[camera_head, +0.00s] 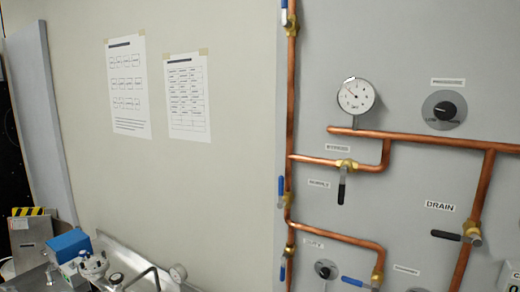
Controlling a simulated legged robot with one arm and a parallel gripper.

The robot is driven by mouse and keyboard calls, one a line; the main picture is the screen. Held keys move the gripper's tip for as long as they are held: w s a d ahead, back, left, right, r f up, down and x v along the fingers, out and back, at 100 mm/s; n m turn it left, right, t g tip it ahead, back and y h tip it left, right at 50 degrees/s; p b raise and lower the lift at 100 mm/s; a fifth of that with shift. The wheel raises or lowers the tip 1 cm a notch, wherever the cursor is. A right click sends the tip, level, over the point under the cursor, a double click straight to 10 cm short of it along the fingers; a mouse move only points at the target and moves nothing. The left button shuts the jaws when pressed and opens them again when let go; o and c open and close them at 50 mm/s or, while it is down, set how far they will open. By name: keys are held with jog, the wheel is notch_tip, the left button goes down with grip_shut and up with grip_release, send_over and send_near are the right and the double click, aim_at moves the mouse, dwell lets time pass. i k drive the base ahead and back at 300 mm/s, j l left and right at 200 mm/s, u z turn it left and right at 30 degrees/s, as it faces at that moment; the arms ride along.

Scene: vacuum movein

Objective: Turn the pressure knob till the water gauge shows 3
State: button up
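The pressure knob (445,109) is a black knob on a round grey dial plate, on the grey wall panel at the upper right. A small label above it appears to read PRESSURE. The water gauge (356,97) is a round white dial to the left of the knob, on a short stem above a copper pipe. Its needle and numbers are too small to read surely. My gripper is not in view, so its state and its distance from the knob do not show.
Copper pipes (430,139) cross the panel, with a black-handled valve (342,185), a DRAIN valve (458,236) and several blue-handled valves. Another black knob (325,271) sits low. Equipment with a blue box (69,244) stands at the lower left. Two paper sheets (127,88) hang on the wall.

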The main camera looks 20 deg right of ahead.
aim_at(445, 110)
jog(key=z, duration=1.55)
